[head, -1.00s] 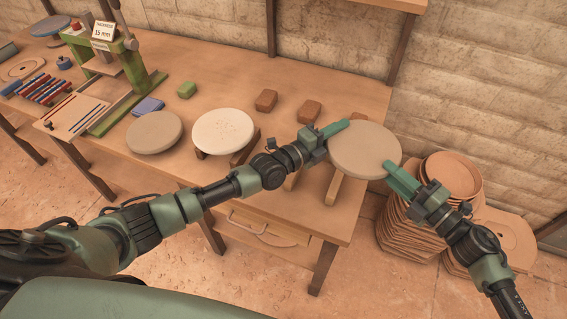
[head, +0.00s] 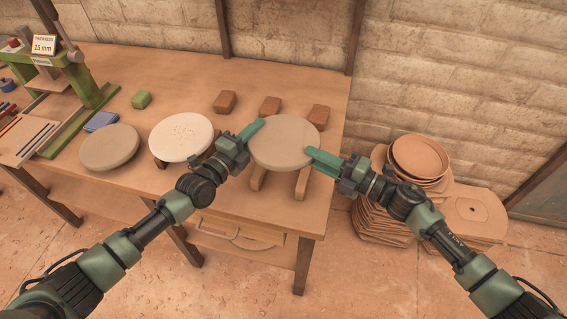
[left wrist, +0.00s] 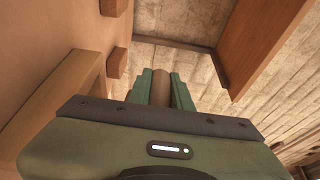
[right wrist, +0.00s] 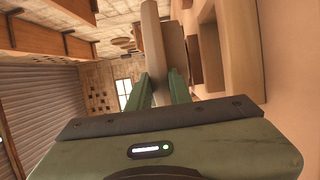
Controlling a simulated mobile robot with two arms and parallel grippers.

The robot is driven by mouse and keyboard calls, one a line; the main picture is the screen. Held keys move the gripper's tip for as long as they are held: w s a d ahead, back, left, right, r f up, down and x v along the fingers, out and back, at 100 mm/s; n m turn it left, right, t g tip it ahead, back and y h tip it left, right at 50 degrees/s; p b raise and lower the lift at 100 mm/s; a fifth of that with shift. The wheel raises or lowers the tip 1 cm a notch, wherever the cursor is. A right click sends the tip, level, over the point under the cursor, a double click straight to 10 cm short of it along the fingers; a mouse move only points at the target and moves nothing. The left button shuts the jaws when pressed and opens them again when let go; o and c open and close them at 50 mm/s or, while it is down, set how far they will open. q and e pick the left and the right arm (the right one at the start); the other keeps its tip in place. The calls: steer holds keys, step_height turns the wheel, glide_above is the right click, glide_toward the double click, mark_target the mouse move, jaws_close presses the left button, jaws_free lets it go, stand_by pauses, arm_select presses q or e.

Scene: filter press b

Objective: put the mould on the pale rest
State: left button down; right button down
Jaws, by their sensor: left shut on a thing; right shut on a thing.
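The mould, a round grey-beige disc (head: 284,142), is held level between my two grippers. My left gripper (head: 260,125) is shut on its upper left edge and my right gripper (head: 311,153) on its right edge. In the left wrist view, the edge of the mould (left wrist: 162,88) shows between the fingers. In the right wrist view, the mould (right wrist: 151,45) shows edge-on beyond the fingers. The pale rest, two light wooden bars (head: 301,184), is under the mould, with only its front ends showing. I cannot tell whether the mould touches it.
A white speckled disc (head: 182,136) on darker bars and a grey disc (head: 109,147) are to the left. Several brown blocks (head: 270,106) lie behind. A green press (head: 72,85) stands far left. Stacked boards and round trays (head: 420,157) are right of the table.

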arm_select(q)
steer(key=shift+w+a, duration=0.1)
steer(key=shift+a, duration=0.05)
arm_select(e)
steer(key=shift+d+f, duration=0.1)
steer(key=shift+f, duration=0.05)
